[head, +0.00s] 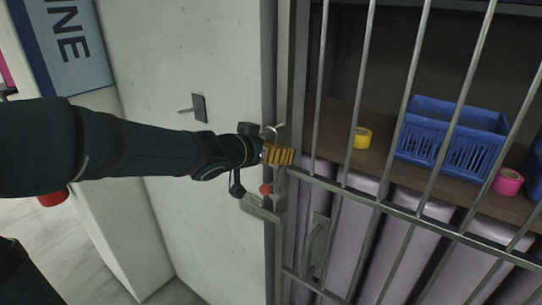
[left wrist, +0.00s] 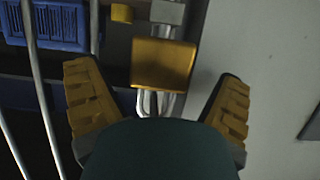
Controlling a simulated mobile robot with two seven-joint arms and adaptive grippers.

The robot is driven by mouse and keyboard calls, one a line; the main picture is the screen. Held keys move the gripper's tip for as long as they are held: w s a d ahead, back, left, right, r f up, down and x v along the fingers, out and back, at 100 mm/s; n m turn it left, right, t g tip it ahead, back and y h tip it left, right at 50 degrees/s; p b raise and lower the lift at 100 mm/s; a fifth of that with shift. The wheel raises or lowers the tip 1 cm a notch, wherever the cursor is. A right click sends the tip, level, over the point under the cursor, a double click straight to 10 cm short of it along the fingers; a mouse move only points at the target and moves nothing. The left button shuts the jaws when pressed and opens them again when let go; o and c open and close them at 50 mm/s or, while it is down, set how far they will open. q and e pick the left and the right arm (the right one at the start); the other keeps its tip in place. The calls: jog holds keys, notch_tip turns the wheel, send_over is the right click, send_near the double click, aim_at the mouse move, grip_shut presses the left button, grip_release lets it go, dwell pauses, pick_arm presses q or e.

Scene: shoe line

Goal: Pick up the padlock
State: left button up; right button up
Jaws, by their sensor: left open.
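The padlock (left wrist: 163,65) has a brass-coloured body and shows in the left wrist view, ahead of my left gripper and between the lines of its two fingers. Pale metal bars show just below its body there. My left gripper (left wrist: 157,108) is open, with a ribbed yellow pad on each side and a visible gap between each pad and the padlock. In the head view my left gripper (head: 279,155) is at the gate's latch edge. It hides the padlock's body there; a curved metal loop shows just above the pads. My right gripper is not in view.
A barred gate (head: 373,203) stands right of a pale wall (head: 190,60). Behind the bars, a shelf holds a yellow tape roll (head: 361,138), a blue basket (head: 450,135) and a pink roll (head: 507,181). A red-knobbed lever (head: 265,189) is just below my left gripper.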

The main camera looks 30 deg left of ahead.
pick_arm(q)
jog(key=shift+c, duration=0.2)
jog(key=c, duration=1.4)
jog(key=shift+r, duration=0.15)
